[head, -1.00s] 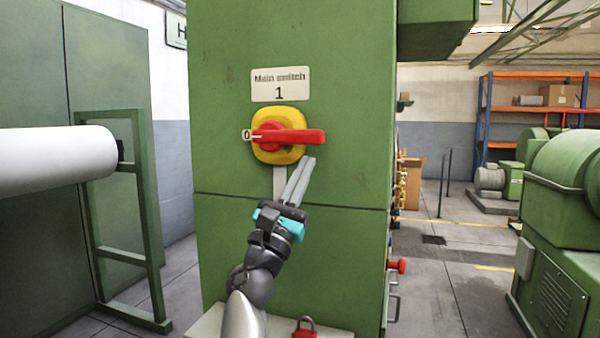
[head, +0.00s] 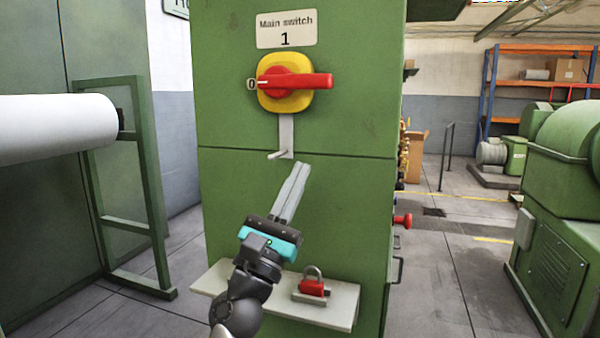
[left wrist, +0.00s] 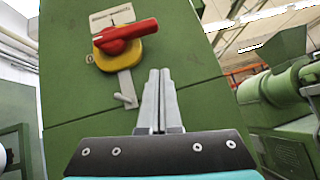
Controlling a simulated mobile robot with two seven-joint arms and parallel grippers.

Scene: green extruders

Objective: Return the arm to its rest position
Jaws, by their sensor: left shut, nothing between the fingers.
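My left gripper (head: 302,168) is shut and empty in the head view. It is in front of the green cabinet (head: 345,200), below the main switch. In the left wrist view its two fingers (left wrist: 160,72) lie together. The red switch handle (head: 295,82) on its yellow plate (head: 285,104) lies horizontal, with a 0 at its left. It also shows in the left wrist view (left wrist: 125,36), apart from the fingers. A grey hasp with a peg (head: 286,135) hangs below the plate. My right gripper is not in view.
A pale shelf (head: 335,317) on the cabinet's front holds a red padlock (head: 312,287), close to the right of my left arm. A white roll (head: 60,130) and a green frame (head: 150,180) stand at left. Green machinery (head: 565,220) stands at right. Floor between is open.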

